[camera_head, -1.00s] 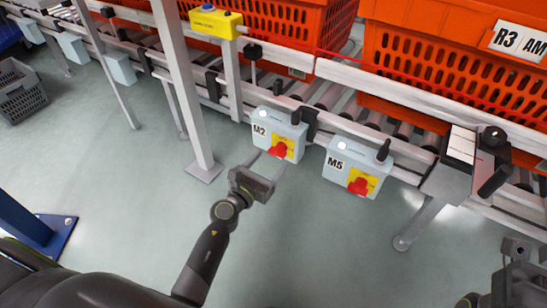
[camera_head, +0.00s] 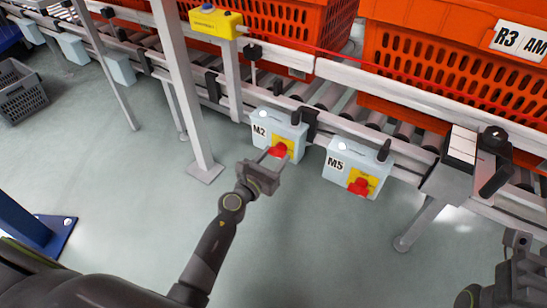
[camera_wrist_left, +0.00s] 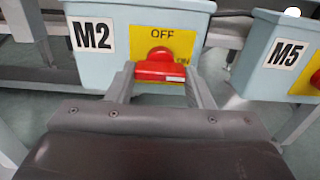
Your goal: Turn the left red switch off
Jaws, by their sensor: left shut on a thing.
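The left red switch (camera_head: 278,150) is a red knob on a yellow plate on the front of the grey-blue box marked M2 (camera_head: 262,124). It also shows in the left wrist view (camera_wrist_left: 160,66), with OFF above it and ON to its right. My left gripper (camera_head: 270,157) has its fingers on both sides of the knob and is shut on it. A second red switch (camera_head: 358,187) sits on the box marked M5 (camera_head: 337,168), to the right. My right gripper (camera_head: 520,275) shows only in part at the lower right edge; its fingers cannot be made out.
The boxes hang on the rail of a roller conveyor (camera_head: 345,128) that carries orange totes (camera_head: 410,60). A grey upright post (camera_head: 186,90) stands left of M2. A yellow control box (camera_head: 215,22) is above. The floor in front is clear.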

